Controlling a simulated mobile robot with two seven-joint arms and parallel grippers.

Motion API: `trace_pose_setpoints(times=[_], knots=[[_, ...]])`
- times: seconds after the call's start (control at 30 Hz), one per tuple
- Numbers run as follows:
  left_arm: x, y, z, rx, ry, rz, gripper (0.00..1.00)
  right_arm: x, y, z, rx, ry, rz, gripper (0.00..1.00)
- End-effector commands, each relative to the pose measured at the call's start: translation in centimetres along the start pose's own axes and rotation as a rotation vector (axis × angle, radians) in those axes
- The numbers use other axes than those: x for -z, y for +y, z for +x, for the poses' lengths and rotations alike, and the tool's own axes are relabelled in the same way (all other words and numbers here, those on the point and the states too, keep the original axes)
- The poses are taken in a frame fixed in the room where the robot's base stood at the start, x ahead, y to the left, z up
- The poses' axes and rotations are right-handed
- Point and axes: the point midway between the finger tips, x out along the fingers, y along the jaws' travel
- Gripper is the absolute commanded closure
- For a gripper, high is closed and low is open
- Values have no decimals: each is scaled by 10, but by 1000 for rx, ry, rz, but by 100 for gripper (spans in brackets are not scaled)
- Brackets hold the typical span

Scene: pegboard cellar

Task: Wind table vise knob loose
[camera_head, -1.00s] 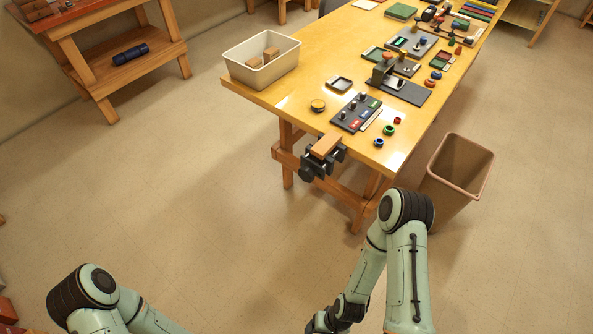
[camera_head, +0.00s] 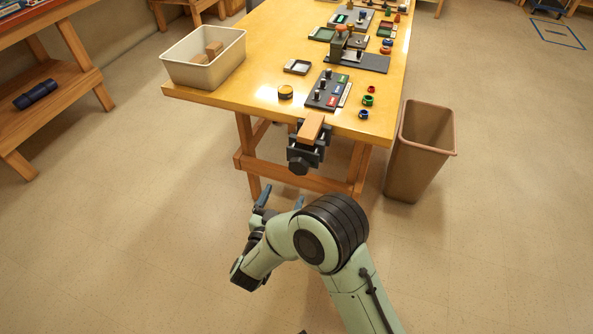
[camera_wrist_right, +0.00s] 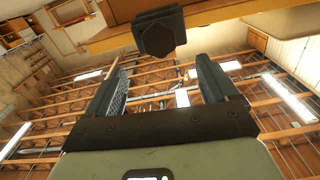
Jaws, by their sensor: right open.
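The table vise (camera_head: 318,152) is clamped to the near end of the yellow workbench, with a wooden block (camera_head: 311,127) on top. Its dark, faceted knob (camera_head: 298,167) faces me at the vise's front. The knob also shows in the right wrist view (camera_wrist_right: 158,40), just beyond and between the fingertips. My right gripper (camera_head: 282,196) is open and empty, below and in front of the knob, not touching it. Both fingers show in the right wrist view (camera_wrist_right: 160,72) with a clear gap between them. My left gripper is not in view.
The workbench (camera_head: 262,65) carries a grey bin (camera_head: 203,73) with blocks, a dark panel with pegs (camera_head: 322,97), a yellow-topped round tin (camera_head: 285,92) and small coloured rings. A brown waste bin (camera_head: 420,150) stands right of the bench. The floor before the vise is open.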

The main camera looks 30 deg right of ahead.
Motion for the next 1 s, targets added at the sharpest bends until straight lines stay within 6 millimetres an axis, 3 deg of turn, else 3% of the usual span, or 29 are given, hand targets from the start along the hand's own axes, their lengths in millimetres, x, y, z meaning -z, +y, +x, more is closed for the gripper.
trace_pose_setpoints(times=[0.3, 0.5, 0.7, 0.97, 1.0], knots=[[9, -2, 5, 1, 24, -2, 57, 0, 1, 69, -3, 1, 1, 14], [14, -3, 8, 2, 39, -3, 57, -1, 1, 100, 0, -1, 0, 14], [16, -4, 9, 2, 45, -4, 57, -1, 0, 113, 2, -1, 0, 14], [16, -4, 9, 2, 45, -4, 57, -1, 0, 114, 3, -2, -1, 14], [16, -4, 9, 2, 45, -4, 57, -1, 0, 114, 3, -2, -1, 21]])
